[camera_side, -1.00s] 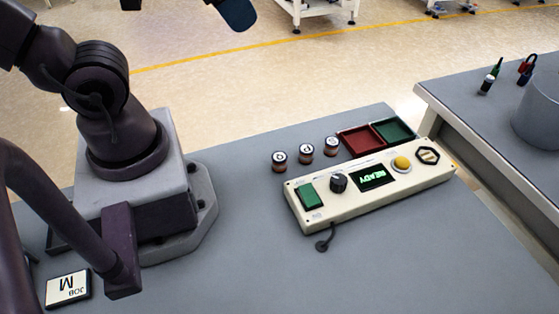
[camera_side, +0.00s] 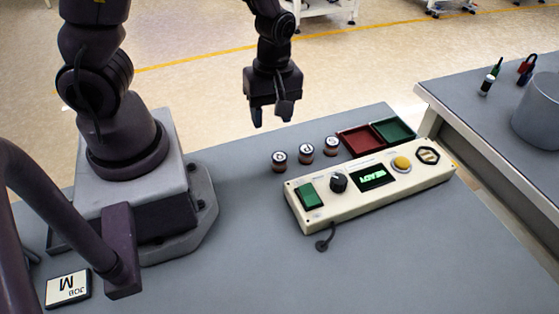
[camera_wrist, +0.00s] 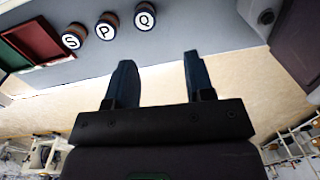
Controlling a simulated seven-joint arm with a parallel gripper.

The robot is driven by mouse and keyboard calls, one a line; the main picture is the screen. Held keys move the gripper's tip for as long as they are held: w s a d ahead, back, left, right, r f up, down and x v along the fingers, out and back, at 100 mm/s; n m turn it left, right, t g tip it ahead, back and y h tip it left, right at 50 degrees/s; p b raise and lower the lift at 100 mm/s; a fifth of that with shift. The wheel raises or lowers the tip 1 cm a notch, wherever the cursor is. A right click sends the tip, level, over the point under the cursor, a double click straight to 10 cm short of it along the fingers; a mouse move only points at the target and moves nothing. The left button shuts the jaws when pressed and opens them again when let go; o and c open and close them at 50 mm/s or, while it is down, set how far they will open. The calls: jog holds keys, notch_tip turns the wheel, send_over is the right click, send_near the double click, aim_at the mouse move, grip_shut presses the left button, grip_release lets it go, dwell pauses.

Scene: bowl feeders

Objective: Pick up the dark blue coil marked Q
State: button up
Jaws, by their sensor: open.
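The coil marked Q (camera_wrist: 145,18) shows at the top of the wrist view, its white round label facing up. By its place in the row, it is the leftmost coil (camera_side: 279,160) in the side view. It stands upright on the grey bench, dark with a copper-coloured band; its exact hue is hard to tell. The coil marked P (camera_wrist: 107,27) and the coil marked S (camera_wrist: 74,38) stand beside it in a row. My gripper (camera_side: 271,116) is open and empty, above and behind the Q coil, with both fingers (camera_wrist: 158,62) apart from it.
A red tray (camera_side: 362,141) and a green tray (camera_side: 394,131) lie right of the coils. A cream control panel (camera_side: 325,209) with a lit display stands in front of them. A job card marked M (camera_side: 67,288) lies near my base.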

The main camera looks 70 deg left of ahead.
jog(key=w+n, duration=0.1)
jog(key=n, duration=0.2)
send_over(279, 156)
jog(key=shift+t, duration=0.4)
jog(key=f, duration=0.6)
jog(key=shift+s+a+f, duration=0.1)
jog(key=shift+s+f, duration=0.15)
jog(key=shift+f, duration=0.1)
jog(key=shift+w+d+f, duration=0.15)
jog(key=shift+f, duration=1.4)
jog(key=shift+w+d+f, duration=0.1)
jog(key=shift+f, duration=1.45)
jog(key=shift+c, duration=0.3)
jog(key=c, duration=0.6)
